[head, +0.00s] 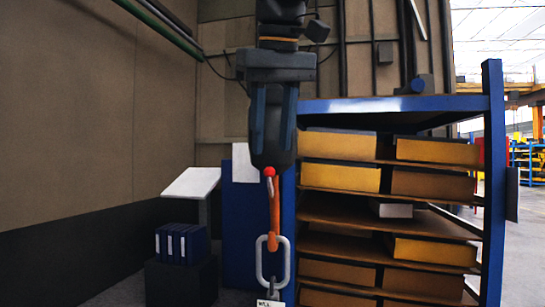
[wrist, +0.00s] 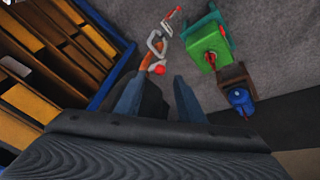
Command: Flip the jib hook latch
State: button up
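My gripper (wrist: 159,77) points down, with its two blue-grey fingers apart in the wrist view. A dark shape shows between them; I cannot tell whether they touch it. In the head view my gripper (head: 272,150) hangs in front of the blue shelf's left post. A red ball (head: 269,171) is just below the dark end under the fingers, at the top of an orange hook piece (head: 275,208). The ball (wrist: 158,70) lies just beyond the fingertips in the wrist view. A grey chain link (head: 261,262) hangs below, with a white tag (head: 268,303). The latch is not clearly distinguishable.
A blue rack (head: 493,180) with yellow bins (head: 340,178) stands close on the right. A white slanted panel (head: 191,182) and blue binders (head: 181,244) on a dark box are at left. The wrist view shows a green box (wrist: 208,45) on grey floor.

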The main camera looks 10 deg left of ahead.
aim_at(271, 158)
jog(key=shift+p+x, duration=0.35)
jog(key=shift+x, duration=2)
grip_shut()
